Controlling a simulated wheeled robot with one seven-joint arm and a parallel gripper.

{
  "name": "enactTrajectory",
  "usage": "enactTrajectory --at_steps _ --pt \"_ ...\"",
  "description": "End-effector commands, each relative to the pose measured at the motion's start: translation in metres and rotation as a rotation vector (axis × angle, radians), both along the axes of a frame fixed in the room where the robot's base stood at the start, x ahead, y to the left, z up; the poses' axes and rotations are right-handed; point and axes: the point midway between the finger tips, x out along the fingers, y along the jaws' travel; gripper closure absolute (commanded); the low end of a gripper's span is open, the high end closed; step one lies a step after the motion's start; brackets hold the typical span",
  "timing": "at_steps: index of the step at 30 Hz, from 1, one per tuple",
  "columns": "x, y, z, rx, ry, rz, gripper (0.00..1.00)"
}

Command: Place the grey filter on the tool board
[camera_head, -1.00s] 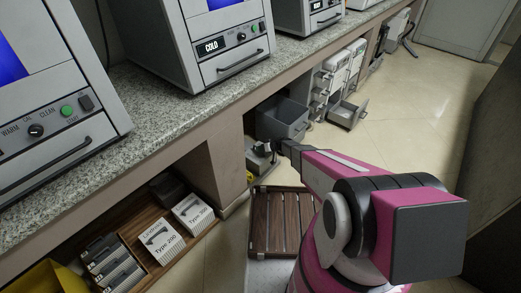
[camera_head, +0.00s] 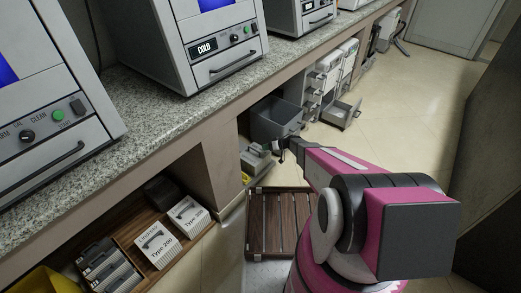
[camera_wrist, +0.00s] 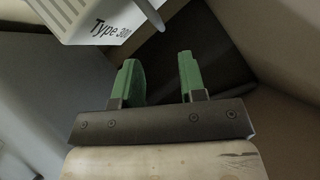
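A pale grey filter with a handle and the print "Type 300" (camera_wrist: 95,20) fills the top left of the wrist view, partly cut off by the frame. In the head view a pale grey block (camera_head: 256,160), likely this filter, sits low under the bench beside my gripper (camera_head: 284,149). In the wrist view my gripper (camera_wrist: 162,80) has its two green fingers apart with nothing between them; the filter is beyond them, not held. A brown slatted board (camera_head: 280,225) lies in front of my arm; I cannot tell whether it is the tool board.
A brown wooden tray (camera_head: 135,234) under the bench holds white filters (camera_head: 157,245) and dark-handled units (camera_head: 107,266). A grey open bin (camera_head: 275,119) stands behind my gripper. An open drawer (camera_head: 341,114) juts out farther back. The bench edge overhangs on the left; floor is clear at right.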

Motion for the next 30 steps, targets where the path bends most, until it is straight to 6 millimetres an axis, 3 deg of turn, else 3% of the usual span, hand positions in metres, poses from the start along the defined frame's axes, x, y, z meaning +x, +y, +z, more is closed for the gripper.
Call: enactTrajectory --at_steps 9,13,17,23,26,30 --pt "-0.007 -0.024 0.018 -0.002 -0.011 -0.008 0.62" --pt "0.002 -0.029 0.041 -0.015 -0.089 -0.079 0.62" --pt "0.019 -0.044 0.084 -0.06 -0.23 -0.228 0.62" --pt "0.035 -0.091 0.166 -0.216 -0.416 -0.54 0.62" --pt "0.029 -0.123 0.205 -0.335 -0.448 -0.706 0.62" --pt "-0.002 -0.166 0.247 -0.523 -0.39 -0.899 0.62"
